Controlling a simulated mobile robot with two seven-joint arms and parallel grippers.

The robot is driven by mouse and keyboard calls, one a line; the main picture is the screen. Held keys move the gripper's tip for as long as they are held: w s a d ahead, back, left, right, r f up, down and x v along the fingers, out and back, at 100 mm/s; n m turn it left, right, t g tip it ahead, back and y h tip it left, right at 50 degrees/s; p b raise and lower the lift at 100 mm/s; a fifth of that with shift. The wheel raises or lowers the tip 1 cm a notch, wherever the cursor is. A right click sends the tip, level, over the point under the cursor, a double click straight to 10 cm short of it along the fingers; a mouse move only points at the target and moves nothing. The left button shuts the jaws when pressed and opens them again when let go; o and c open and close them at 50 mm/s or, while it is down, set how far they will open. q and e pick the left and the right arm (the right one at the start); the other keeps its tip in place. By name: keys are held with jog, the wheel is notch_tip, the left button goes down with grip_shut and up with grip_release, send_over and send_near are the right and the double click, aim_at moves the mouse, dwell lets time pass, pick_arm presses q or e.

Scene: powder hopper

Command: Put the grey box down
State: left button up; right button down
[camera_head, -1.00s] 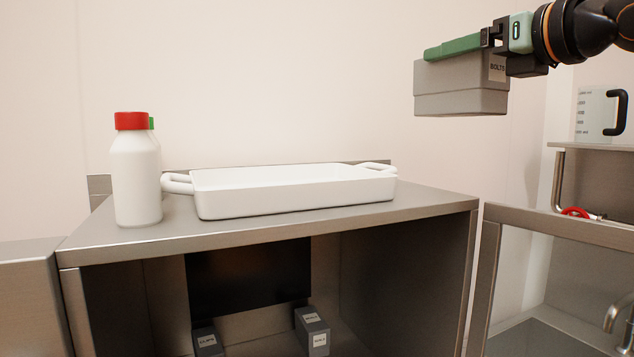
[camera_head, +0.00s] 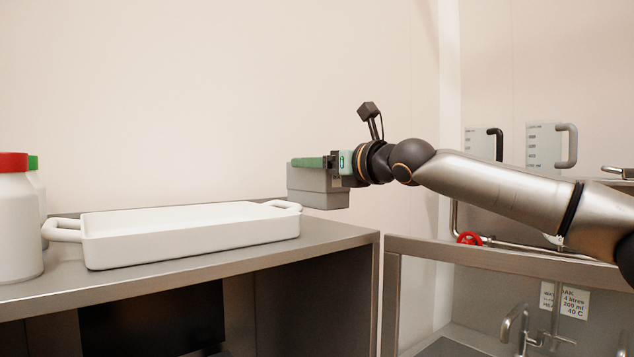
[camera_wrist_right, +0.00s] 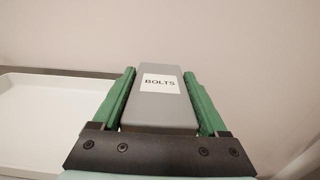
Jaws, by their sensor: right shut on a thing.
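The grey box (camera_head: 318,190) is held by my right gripper (camera_head: 312,163) in the head view, beside the right end of the white tray and near the back right of the metal counter. Whether its underside touches the counter cannot be told. In the right wrist view the box (camera_wrist_right: 166,110) has a white label reading BOLTS, and the two green fingers of my right gripper (camera_wrist_right: 160,88) lie along its sides. My left gripper is in neither view.
The white tray (camera_head: 190,246) with handles stands on the metal counter (camera_head: 340,238). White bottles (camera_head: 17,225) with red and green caps stand at the left. A sink (camera_head: 440,348), a red-handled valve (camera_head: 470,238) and measuring jugs (camera_head: 540,145) are to the right.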

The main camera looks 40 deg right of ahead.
aim_at(317, 181)
jog(key=shift+w+f, duration=0.2)
jog(key=shift+f, duration=1.45)
jog(key=shift+f, duration=0.1)
grip_release()
jog(key=shift+s, duration=0.1)
